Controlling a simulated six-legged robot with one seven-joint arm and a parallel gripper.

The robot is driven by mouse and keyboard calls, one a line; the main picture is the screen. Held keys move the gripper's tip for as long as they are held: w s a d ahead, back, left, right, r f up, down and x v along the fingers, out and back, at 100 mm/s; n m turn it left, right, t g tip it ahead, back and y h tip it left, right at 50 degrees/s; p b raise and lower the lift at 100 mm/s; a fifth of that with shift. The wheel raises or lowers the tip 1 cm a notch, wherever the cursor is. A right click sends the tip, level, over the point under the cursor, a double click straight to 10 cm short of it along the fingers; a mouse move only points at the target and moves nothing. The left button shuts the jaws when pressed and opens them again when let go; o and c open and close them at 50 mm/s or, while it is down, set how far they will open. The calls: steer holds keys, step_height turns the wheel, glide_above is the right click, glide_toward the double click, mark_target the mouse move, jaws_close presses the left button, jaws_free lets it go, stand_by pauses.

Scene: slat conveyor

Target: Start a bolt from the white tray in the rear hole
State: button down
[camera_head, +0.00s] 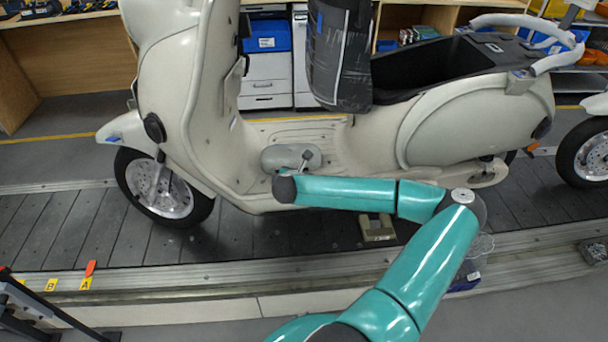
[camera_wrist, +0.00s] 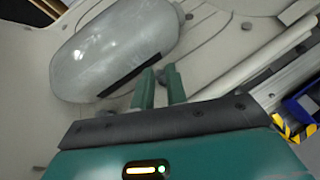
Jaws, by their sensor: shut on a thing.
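My gripper (camera_wrist: 160,82) is shut on a small dark piece, the bolt (camera_wrist: 161,76), of which only a little shows between the green fingertips. The fingers point at the pale scooter footboard (camera_wrist: 215,45). Two small dark round spots on the footboard, a nearer one (camera_wrist: 247,25) and a farther one (camera_wrist: 189,16), look like holes; which is the rear hole I cannot tell. The bolt looks apart from both. A grey rounded part (camera_wrist: 115,50) lies left of the fingers; it also shows on the footboard in the head view (camera_head: 280,157). I cannot make out a white tray.
The cream scooter (camera_head: 455,125) stands upright on the dark slat conveyor (camera_head: 75,230). A clear cup (camera_head: 482,246) stands beside my arm. Another scooter's wheel (camera_head: 590,155) is at the right edge.

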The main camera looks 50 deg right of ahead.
steer(key=c, duration=1.3)
jaws_free()
steer(key=v, duration=1.3)
steer(key=shift+s+a+r, duration=0.2)
steer(key=shift+a, duration=0.05)
